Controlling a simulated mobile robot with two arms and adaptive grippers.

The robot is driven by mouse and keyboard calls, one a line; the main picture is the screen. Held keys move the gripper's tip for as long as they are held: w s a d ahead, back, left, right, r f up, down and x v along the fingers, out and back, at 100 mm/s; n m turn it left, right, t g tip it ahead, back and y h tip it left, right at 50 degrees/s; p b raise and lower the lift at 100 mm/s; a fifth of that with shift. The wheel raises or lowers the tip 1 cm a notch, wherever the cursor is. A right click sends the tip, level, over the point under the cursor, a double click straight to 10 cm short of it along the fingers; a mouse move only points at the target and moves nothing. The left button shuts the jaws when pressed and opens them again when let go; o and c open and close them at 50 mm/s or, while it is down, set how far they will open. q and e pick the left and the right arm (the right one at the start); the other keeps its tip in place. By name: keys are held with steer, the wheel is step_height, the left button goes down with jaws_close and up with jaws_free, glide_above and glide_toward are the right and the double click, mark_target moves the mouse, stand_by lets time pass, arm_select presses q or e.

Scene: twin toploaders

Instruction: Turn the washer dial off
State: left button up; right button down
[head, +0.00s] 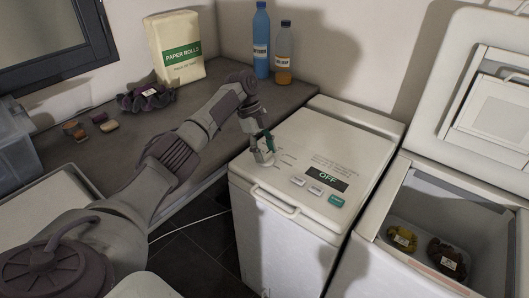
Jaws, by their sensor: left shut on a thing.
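The closed white washer (318,140) stands in the middle of the head view. Its display (327,179) reads OFF. My left gripper (264,157) points down onto the left part of the washer top and is shut on the washer dial (264,163). The fingers hide most of the dial, so its pointer cannot be read. Small printed marks lie around it. My right gripper is not in view.
Buttons (315,190) and a front handle (275,201) are right of my gripper. An open toploader (455,200) with clothing inside stands right.

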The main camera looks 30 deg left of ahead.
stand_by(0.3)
arm_select(q)
steer(key=o, duration=1.2)
steer(key=shift+c, duration=0.2)
steer(key=v, duration=1.2)
steer(key=shift+d, duration=0.1)
